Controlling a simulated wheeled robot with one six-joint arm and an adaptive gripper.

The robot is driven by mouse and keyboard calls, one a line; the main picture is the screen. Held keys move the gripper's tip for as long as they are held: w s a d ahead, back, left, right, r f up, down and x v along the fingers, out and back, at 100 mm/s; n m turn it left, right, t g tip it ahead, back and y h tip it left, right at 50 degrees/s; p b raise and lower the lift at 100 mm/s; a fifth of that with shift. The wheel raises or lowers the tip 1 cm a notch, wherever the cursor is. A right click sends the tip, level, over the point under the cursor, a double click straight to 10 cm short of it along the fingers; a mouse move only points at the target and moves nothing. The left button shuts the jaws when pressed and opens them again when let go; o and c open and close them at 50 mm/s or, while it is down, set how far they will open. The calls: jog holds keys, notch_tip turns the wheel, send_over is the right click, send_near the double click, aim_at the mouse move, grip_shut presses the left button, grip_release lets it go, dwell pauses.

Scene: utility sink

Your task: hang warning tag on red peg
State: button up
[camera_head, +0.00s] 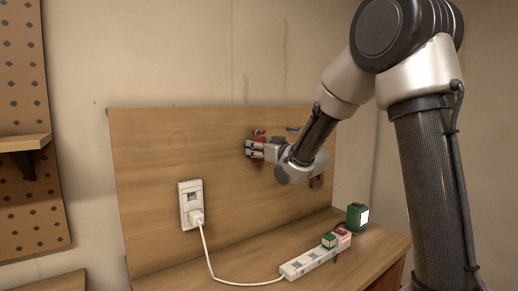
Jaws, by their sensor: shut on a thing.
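My gripper (251,149) is at the upright wooden board (145,170), right of its middle, with its fingers pointing left. Red shows around the fingers, and it appears to be the warning tag (248,144), mostly hidden by them. The gripper is shut on it. A small red piece, seemingly the red peg (259,131), sticks out just above the fingers. I cannot tell whether the tag touches the peg. A short blue peg (293,128) is on the board to the right, above my wrist.
A wall outlet (190,203) on the board has a white plug and cord (208,262) running to a power strip (310,262) on the bench. A green-and-white box (357,216) stands behind it. A pegboard with a shelf (25,142) is at left.

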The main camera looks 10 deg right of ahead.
jog(key=o, duration=1)
jog(key=v, duration=1.1)
jog(key=s+d+f+m+g+h, duration=0.1)
jog(key=s+d+f+g+h, duration=0.25)
jog(key=f, duration=0.35)
jog(key=s+d+f+m+g+h, duration=0.1)
jog(key=s+d+f+g+h, duration=0.3)
jog(key=f, duration=0.4)
jog(key=shift+s+d+r+m+g+y, duration=0.1)
jog(key=shift+s+d+r+m+g, duration=0.5)
jog(key=shift+s, duration=3.65)
jog(key=shift+s+d+r+m+g+y, duration=0.2)
jog(key=shift+s+d+r+g, duration=0.7)
jog(key=shift+s, duration=3.35)
jog(key=shift+s+d+r+m+g+h, duration=0.1)
jog(key=shift+s+d+r+m+g, duration=0.65)
jog(key=shift+s, duration=3.5)
